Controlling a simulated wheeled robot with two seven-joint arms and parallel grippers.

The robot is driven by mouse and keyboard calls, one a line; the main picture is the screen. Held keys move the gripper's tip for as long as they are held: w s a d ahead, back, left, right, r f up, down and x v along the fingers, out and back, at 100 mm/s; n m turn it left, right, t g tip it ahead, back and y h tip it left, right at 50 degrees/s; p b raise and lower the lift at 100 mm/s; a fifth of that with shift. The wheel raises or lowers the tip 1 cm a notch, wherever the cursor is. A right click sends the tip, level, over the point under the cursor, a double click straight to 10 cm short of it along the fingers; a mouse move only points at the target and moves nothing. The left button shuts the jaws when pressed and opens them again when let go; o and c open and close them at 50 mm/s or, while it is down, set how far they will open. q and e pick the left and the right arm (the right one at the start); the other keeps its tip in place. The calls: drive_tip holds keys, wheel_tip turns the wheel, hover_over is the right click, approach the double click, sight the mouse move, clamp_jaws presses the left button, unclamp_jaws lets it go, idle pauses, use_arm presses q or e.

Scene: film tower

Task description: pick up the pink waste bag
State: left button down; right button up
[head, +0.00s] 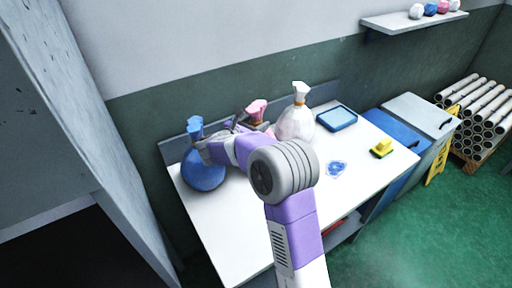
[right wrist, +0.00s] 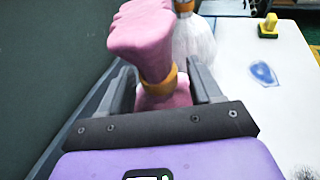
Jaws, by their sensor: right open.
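The pink waste bag (head: 257,108) stands near the back edge of the white table, between a blue bag and a white bag. Its lower part is mostly hidden behind my right arm in the head view. In the right wrist view the pink bag (right wrist: 140,38) shows its gathered top and an orange tie around its neck. My right gripper (right wrist: 163,84) is open, with one finger on each side of the neck near the tie. I cannot tell whether a finger touches the bag. My left gripper is not in view.
The blue bag (head: 204,177) is close on the left and the white bag (head: 294,123) on the right. A blue tray (head: 337,118), a yellow sponge (head: 382,149) and a blue patch (head: 337,169) are on the table (head: 230,229). A low upstand runs along the back.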

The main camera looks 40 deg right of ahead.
drive_tip(key=shift+w+d+f, duration=0.1)
drive_tip(key=shift+w+d, duration=0.05)
drive_tip(key=shift+d, duration=0.45)
clamp_jaws()
